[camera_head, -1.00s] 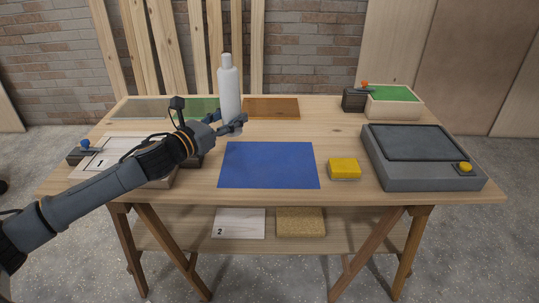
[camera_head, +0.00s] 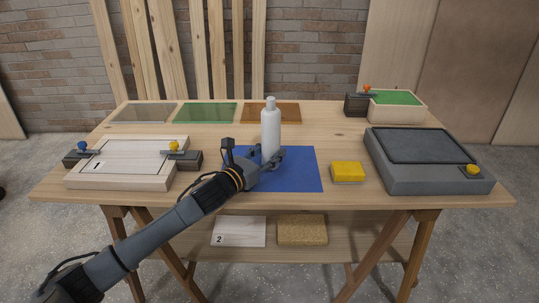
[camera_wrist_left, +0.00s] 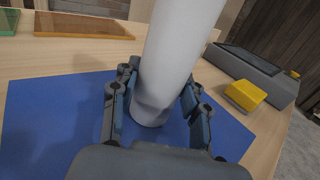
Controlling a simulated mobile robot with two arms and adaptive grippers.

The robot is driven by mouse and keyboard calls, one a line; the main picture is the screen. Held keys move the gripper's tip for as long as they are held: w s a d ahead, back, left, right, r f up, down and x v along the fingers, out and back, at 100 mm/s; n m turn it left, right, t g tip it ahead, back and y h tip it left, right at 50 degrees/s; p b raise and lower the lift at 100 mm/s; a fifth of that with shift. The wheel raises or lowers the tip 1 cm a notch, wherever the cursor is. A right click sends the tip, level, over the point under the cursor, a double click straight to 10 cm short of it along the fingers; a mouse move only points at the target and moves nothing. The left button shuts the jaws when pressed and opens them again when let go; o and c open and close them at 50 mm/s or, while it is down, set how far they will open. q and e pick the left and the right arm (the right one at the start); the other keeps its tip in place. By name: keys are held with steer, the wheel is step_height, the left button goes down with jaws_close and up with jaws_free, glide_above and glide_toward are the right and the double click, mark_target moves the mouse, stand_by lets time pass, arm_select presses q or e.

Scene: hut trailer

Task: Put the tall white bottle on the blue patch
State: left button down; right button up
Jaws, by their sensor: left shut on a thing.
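The tall white bottle (camera_head: 270,130) is upright over the blue patch (camera_head: 302,170) on the workbench. It also shows in the left wrist view (camera_wrist_left: 170,60), with its base over the blue patch (camera_wrist_left: 50,125). My left gripper (camera_head: 270,157) is shut on the lower part of the bottle, one finger on each side. In the left wrist view the gripper (camera_wrist_left: 155,105) holds it close to its base. I cannot tell whether the base touches the patch or hangs just above it. My right gripper is not in view.
A yellow block (camera_head: 348,171) lies right of the patch, and a grey machine (camera_head: 425,160) stands further right. A white board with knobs (camera_head: 120,170) is at the left. Several coloured panels (camera_head: 205,113) lie behind. Bare wood (camera_head: 330,125) is free behind the patch.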

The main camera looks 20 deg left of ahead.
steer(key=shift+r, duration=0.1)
arm_select(q)
steer(key=c, duration=0.7)
jaws_free()
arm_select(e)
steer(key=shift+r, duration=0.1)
arm_select(q)
steer(key=v, duration=1)
steer(key=shift+s+a, duration=0.1)
steer(key=shift+s, duration=0.3)
steer(key=shift+s+a, duration=0.15)
steer(key=shift+s, duration=0.15)
steer(key=shift+s+a, duration=0.1)
steer(key=shift+s, duration=0.2)
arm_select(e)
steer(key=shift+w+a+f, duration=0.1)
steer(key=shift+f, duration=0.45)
